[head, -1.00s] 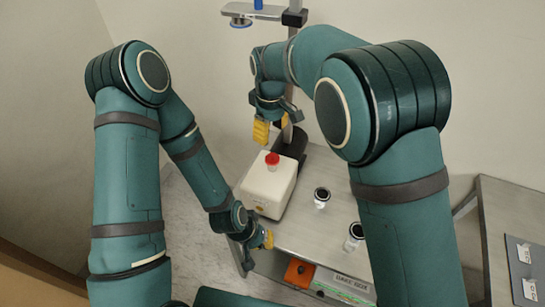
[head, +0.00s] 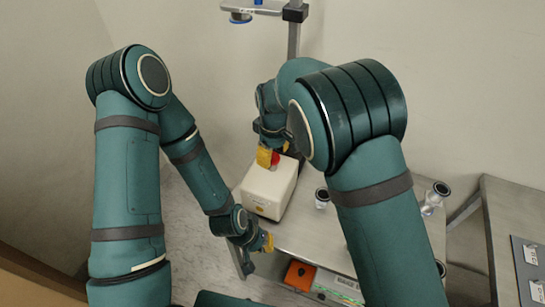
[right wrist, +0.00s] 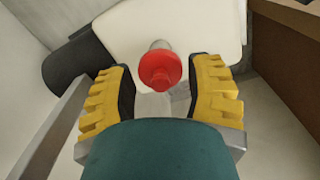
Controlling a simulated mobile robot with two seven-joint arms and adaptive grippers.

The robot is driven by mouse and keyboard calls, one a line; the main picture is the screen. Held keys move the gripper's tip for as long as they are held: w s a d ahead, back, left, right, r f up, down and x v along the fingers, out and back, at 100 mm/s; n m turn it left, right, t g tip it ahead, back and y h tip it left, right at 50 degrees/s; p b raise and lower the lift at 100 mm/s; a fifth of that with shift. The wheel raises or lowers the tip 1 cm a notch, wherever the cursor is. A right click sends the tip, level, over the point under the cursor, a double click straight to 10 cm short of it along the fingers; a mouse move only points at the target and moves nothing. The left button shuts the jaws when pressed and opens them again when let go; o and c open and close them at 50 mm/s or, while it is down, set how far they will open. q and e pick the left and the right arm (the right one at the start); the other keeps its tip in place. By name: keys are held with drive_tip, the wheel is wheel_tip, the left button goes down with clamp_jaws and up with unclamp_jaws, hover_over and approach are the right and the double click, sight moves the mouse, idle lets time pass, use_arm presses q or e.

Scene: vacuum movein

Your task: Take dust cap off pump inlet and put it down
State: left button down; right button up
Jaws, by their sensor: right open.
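The red dust cap (right wrist: 160,70) sits on the inlet stub (right wrist: 161,45) on top of the white pump (head: 268,188). In the head view the cap (head: 275,159) is partly hidden by my right gripper (head: 267,157). In the right wrist view my right gripper (right wrist: 162,90) is open, with one yellow-padded finger on each side of the cap and a visible gap to both. My left gripper (head: 267,242) is low, in front of the bench edge, apart from the pump; its finger opening is too small to tell.
The pump stands on a metal bench (head: 310,237). A small dark-topped fitting (head: 322,198) stands right of the pump, and a metal fitting (head: 434,197) is farther right. A vertical post (head: 294,45) rises behind. An orange item (head: 299,274) is below the bench top.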

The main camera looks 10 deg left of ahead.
sight(273, 153)
drive_tip(key=shift+c, duration=0.3)
clamp_jaws()
drive_tip(key=shift+r, duration=0.1)
wheel_tip(273, 153, up, 10)
drive_tip(key=shift+f+p, duration=0.2)
drive_tip(key=shift+p, duration=0.75)
drive_tip(key=shift+r+p, duration=1.45)
drive_tip(key=shift+r, duration=0.25)
